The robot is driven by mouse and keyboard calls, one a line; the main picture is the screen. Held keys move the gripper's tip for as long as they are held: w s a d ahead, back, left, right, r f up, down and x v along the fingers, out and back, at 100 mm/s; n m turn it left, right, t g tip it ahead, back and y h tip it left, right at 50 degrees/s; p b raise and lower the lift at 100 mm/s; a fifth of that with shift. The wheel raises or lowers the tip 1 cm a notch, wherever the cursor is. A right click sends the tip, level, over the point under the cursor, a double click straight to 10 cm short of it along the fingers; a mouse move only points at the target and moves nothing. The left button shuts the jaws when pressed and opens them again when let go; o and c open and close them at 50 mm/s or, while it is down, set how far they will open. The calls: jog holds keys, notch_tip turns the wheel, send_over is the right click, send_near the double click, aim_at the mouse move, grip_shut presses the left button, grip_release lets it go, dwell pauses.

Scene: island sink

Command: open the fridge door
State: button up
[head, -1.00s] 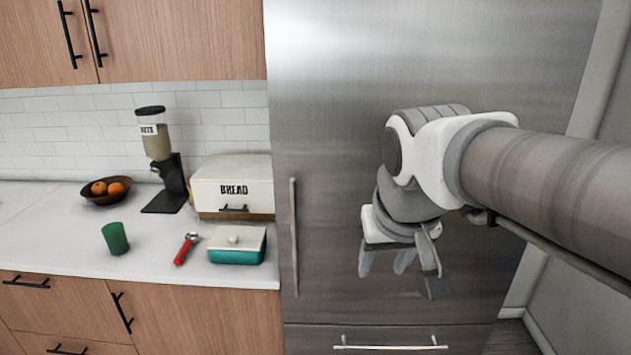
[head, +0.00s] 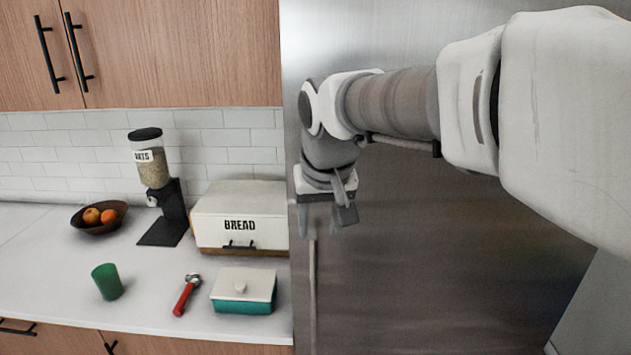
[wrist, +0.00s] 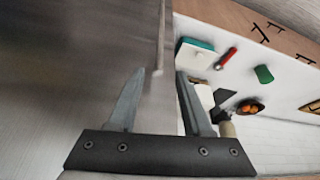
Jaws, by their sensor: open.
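The fridge door (head: 440,260) is a brushed steel panel filling the right of the head view, and it looks shut. Its vertical bar handle (head: 313,295) is near the door's left edge. My gripper (head: 319,228) is open and empty, pointing down over the upper end of the handle, with a finger to either side of it in the picture. In the wrist view, the handle (wrist: 161,60) runs between the spread fingers of my gripper (wrist: 160,73), with the fridge door (wrist: 70,65) to the left. I cannot tell whether a finger touches the handle.
A white counter (head: 60,270) adjoins the fridge on the left. A bread box (head: 222,205), a teal dish with a white lid (head: 244,303), a red-handled tool (head: 183,298), a green cup (head: 107,282), a fruit bowl (head: 97,228) and a dispenser (head: 160,195) stand on it.

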aim_at(314, 266)
jog(key=x, duration=1.7)
jog(key=shift+a+f+p, duration=0.1)
jog(key=shift+f+p, duration=0.05)
jog(key=shift+p, duration=0.25)
grip_shut()
dwell(0.6)
